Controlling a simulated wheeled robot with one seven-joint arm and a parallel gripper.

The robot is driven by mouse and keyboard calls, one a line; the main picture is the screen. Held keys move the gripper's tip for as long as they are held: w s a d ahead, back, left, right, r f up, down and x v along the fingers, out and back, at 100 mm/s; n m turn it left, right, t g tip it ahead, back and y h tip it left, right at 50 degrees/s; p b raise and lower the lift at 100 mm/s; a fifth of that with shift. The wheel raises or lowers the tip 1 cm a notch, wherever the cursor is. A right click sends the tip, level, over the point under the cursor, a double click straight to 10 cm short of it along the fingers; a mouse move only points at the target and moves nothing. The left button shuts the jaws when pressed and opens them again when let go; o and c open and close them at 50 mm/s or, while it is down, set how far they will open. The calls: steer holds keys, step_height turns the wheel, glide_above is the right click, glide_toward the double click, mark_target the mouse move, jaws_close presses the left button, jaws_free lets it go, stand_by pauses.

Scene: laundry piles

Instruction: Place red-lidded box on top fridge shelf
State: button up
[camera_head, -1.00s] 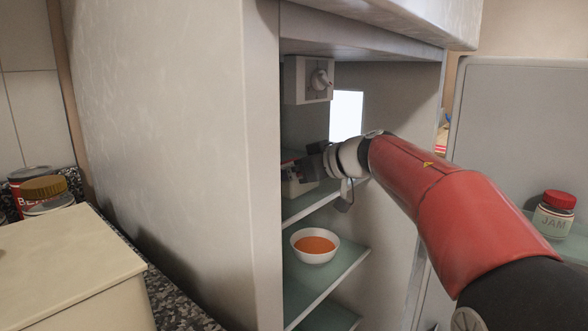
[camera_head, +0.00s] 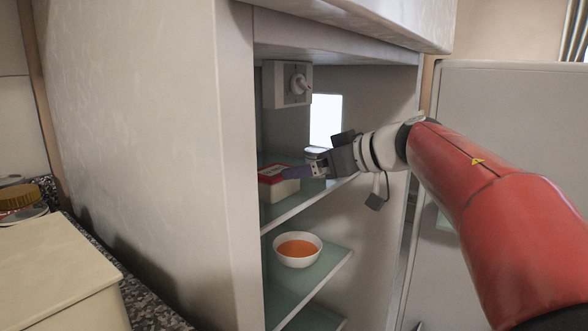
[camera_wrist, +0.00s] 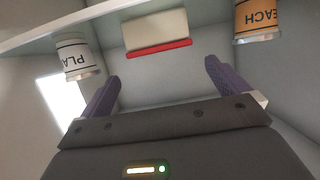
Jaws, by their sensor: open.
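The red-lidded box (camera_head: 275,187) sits on the top glass shelf (camera_head: 310,196) inside the open fridge (camera_head: 240,150), near its left side. In the wrist view the box (camera_wrist: 155,30) appears upside down, its pale body above its red lid edge. My gripper (camera_head: 285,173) is open, with its purple fingers close to the box in the head view. In the wrist view the fingers (camera_wrist: 163,75) are spread, and the box lies ahead of them with a gap between.
In the wrist view, a white-labelled jar (camera_wrist: 76,58) and an orange-labelled jar (camera_wrist: 256,20) flank the box. A bowl of orange food (camera_head: 297,249) stands on the shelf below. The fridge door (camera_head: 500,150) is open at right. A control unit (camera_head: 287,85) hangs above the shelf.

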steer(key=shift+s+d+r, duration=0.25)
steer(key=shift+s+d, duration=0.15)
steer(key=shift+d, duration=0.1)
steer(key=s+d+r+m+t+h, duration=0.3)
steer(key=d+r+m+t+h, duration=0.2)
steer(key=d+m+t+h, duration=0.4)
steer(key=s+d+f+m+g+h, duration=0.1)
steer(key=s+d+f+h, duration=0.1)
steer(key=s+f, duration=0.25)
steer(key=s+d+f+m+g+h, duration=0.2)
steer(key=s+d+f+h, duration=0.1)
steer(key=f, duration=0.3)
steer(key=s+a+f+g+y, duration=0.1)
steer(key=s+f+g, duration=0.3)
steer(key=s+f, duration=0.5)
steer(key=s+a+f+n+g+y, duration=0.1)
steer(key=s+a+f+g, duration=0.3)
steer(key=s+f, duration=0.4)
step_height(320, 180, down, 4)
steer(key=shift+s+a+r+n+g+y, duration=0.1)
steer(key=shift+s+a+n+g+y, duration=0.05)
steer(key=shift+s+n+g+y, duration=0.3)
